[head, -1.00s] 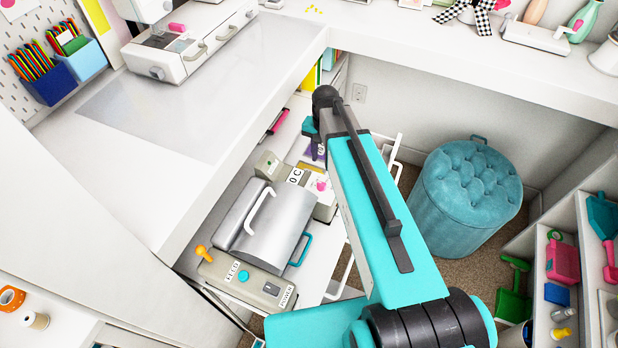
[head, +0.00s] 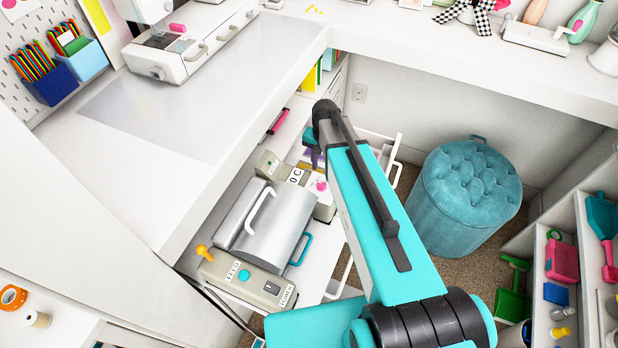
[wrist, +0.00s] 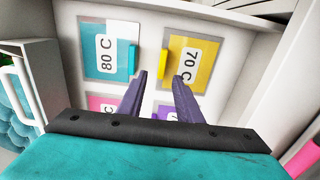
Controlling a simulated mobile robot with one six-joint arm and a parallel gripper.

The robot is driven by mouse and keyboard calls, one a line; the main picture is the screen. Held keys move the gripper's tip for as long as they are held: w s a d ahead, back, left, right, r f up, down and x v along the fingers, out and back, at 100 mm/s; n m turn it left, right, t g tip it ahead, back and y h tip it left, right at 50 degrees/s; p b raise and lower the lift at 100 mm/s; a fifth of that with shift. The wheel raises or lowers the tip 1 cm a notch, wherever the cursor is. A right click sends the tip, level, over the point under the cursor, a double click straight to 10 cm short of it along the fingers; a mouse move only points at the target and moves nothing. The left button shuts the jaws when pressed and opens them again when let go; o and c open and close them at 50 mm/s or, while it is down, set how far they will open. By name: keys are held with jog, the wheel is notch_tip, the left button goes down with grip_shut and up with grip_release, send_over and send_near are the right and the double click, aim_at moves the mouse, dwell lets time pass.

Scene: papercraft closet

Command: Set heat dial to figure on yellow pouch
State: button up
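In the wrist view, a yellow pouch (wrist: 205,52) carries a white label that reads 70 C, turned sideways. My gripper (wrist: 161,76) is open and empty, its two purple fingers apart and pointing towards the gap between the yellow pouch and a teal pouch (wrist: 121,48) labelled 80 C. In the head view, a grey and beige machine (head: 243,277) with FEED and POWER labels sits on a pulled-out shelf. At its far end are a panel reading 0 C (head: 296,175) and a small pink knob (head: 321,186), which looks like the heat dial. My gripper (head: 314,157) is beyond this end, partly hidden.
A pink pouch (wrist: 103,104) and a purple pouch (wrist: 168,110) lie below, partly covered by my gripper. White desk surfaces surround the shelf. A teal tufted stool (head: 462,200) stands on the right. Carpet shows between the shelf and stool.

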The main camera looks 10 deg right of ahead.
jog(key=shift+w+f+p, duration=0.2)
jog(key=shift+f+p, duration=0.3)
jog(key=shift+f, duration=1.9)
grip_shut()
